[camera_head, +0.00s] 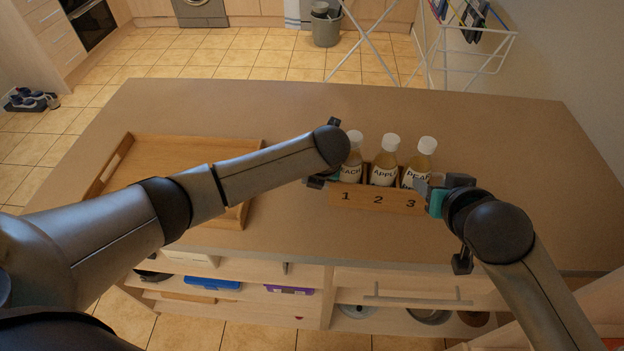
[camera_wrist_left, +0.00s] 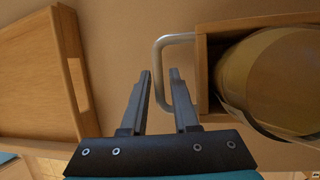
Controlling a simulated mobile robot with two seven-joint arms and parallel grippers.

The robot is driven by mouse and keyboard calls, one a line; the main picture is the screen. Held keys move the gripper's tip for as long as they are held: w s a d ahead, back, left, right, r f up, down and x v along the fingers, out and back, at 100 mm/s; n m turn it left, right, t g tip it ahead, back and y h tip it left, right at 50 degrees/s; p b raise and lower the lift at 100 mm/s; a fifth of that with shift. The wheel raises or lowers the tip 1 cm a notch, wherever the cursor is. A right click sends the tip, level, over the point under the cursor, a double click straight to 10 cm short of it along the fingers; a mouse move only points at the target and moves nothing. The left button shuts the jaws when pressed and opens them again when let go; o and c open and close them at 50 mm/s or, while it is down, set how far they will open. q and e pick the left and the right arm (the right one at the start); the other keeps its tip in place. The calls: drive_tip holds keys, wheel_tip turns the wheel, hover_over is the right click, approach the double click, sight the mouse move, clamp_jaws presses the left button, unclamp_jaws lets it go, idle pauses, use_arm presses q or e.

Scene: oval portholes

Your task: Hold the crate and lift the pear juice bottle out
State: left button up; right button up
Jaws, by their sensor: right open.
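The wooden crate (camera_head: 376,203) stands on the counter with slots numbered 1, 2 and 3. The pear juice bottle (camera_head: 424,160), white-capped and upright, sits in slot 3 at the right, its lower part hidden by the crate. My right gripper (camera_head: 428,188) is open beside the crate's right end, close to this bottle. My left gripper (camera_head: 325,180) is at the crate's left end, partly hidden by its own arm. In the left wrist view its fingers (camera_wrist_left: 161,75) are apart, with the bar of the crate's metal handle (camera_wrist_left: 160,58) showing between them.
A peach bottle (camera_head: 353,158) and an apple bottle (camera_head: 385,160) stand in slots 1 and 2, close beside the pear bottle. A wooden tray (camera_head: 122,160) lies at the left. The counter (camera_head: 440,112) behind the crate is clear.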

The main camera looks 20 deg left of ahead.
use_arm(q)
drive_tip(key=shift+w+a+f, duration=0.15)
drive_tip(key=shift+w+f, duration=0.05)
drive_tip(key=shift+f, duration=0.3)
clamp_jaws()
idle(1.2)
